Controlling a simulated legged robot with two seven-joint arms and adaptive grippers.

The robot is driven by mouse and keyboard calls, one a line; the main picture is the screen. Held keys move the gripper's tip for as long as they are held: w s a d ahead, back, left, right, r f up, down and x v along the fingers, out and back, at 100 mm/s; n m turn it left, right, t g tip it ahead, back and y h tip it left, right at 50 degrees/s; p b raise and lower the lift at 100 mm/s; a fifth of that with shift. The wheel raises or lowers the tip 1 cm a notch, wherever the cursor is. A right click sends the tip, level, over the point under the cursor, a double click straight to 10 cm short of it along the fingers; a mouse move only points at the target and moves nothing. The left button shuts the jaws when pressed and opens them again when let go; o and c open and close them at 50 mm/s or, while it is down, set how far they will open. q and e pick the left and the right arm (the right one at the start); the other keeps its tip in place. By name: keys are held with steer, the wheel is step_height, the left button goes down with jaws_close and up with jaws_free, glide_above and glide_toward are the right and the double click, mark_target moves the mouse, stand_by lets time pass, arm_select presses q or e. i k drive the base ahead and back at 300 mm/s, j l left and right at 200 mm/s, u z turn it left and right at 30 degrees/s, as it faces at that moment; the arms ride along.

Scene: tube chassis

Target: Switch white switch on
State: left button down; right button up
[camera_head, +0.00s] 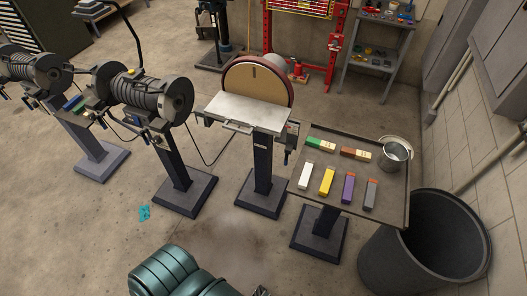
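I cannot pick out a white switch for certain in the head view. A disc sander (257,83) with a pale metal table (246,108) stands on a dark pedestal near the middle. Small light and dark parts (293,130) sit at the right side of its table, too small to tell apart. Two dark grinder-like machines stand to the left, the nearer one (140,92) on its own pedestal. Neither my left nor my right gripper can be made out.
A tray stand (386,215) holds several coloured bars and a small metal bucket (396,152). A large dark bin (425,240) stands at the right. A teal ribbed object (168,272) is at the bottom edge. Open floor lies in front of the sander.

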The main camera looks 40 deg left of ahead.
mark_target(201, 121)
steer(key=u, duration=1.8)
